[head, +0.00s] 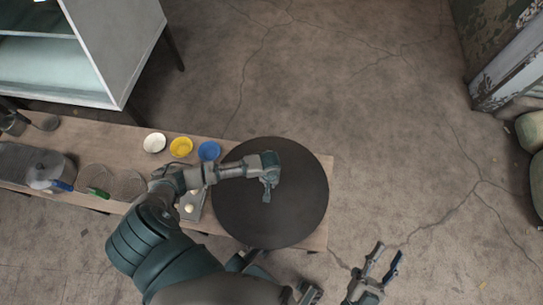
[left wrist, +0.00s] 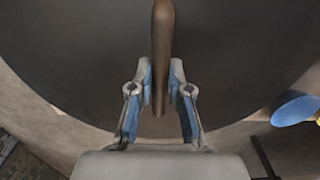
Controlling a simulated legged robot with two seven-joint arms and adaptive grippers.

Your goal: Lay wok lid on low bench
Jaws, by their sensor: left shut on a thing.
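The wok lid (head: 285,220) is a large dark round disc over the right end of the low wooden bench (head: 100,136). It looks roughly level; I cannot tell if it touches the bench or hangs just above it. My left gripper (head: 269,186) is over the lid's middle. In the left wrist view, the left gripper (left wrist: 160,75) is shut on the lid's brown handle (left wrist: 162,40), with the dark lid (left wrist: 70,50) behind it. My right gripper (head: 388,250) is open and empty, off the bench's right end.
White (head: 154,142), yellow (head: 181,147) and blue (head: 209,151) bowls stand left of the lid on the bench. Several pots and pans (head: 45,168) fill its left end. A grey cabinet (head: 115,45) stands behind at left.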

